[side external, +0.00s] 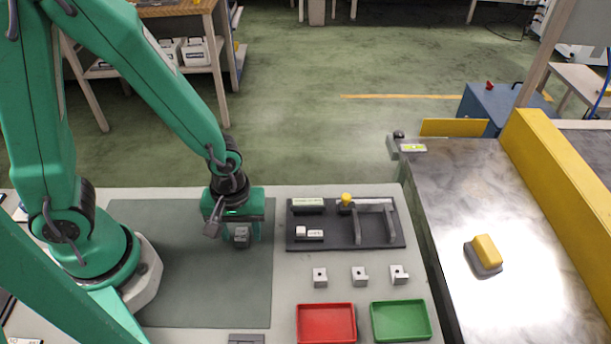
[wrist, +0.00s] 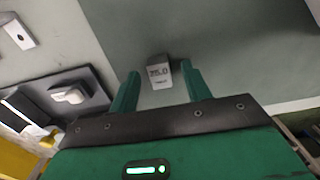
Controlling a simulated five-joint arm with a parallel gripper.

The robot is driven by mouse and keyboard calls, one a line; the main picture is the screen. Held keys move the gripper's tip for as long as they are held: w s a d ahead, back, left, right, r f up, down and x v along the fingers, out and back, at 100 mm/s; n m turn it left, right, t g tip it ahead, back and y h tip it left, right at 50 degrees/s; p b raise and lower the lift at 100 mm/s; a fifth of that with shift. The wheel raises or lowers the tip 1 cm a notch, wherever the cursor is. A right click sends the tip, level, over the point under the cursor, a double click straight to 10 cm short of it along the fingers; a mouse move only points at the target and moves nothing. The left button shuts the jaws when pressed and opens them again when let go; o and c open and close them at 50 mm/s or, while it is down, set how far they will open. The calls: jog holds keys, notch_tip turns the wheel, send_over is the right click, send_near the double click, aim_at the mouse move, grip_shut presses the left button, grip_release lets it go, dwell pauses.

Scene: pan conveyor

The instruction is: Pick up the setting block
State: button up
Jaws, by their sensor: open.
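The setting block appears to be the small grey block (side external: 242,237) on the dark green mat (side external: 180,290). In the wrist view the block (wrist: 159,74) shows a pale face with small print that I cannot read. My gripper (side external: 235,233) is over the mat, pointing down, with its green fingers apart. In the wrist view the block shows in the gap between the fingertips (wrist: 160,70), nearer the right one. A gap shows on both sides, and I see no finger touching it. I cannot tell the exact height of the fingertips over the mat.
Right of the mat is a dark fixture tray (side external: 340,239) with a white block (side external: 309,233) and a yellow-topped part (side external: 346,199). Several small metal blocks (side external: 359,276), a red bin (side external: 326,323) and a green bin (side external: 401,321) stand nearer. A yellow-topped piece (side external: 486,252) lies on the conveyor (side external: 460,200).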

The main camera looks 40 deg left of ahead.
aim_at(242, 233)
jog(key=shift+c, duration=0.2)
dwell(0.3)
grip_shut()
jog(key=shift+r, duration=0.15)
notch_tip(242, 233, up, 10)
dwell(0.9)
jog(key=shift+w, duration=0.1)
dwell(0.5)
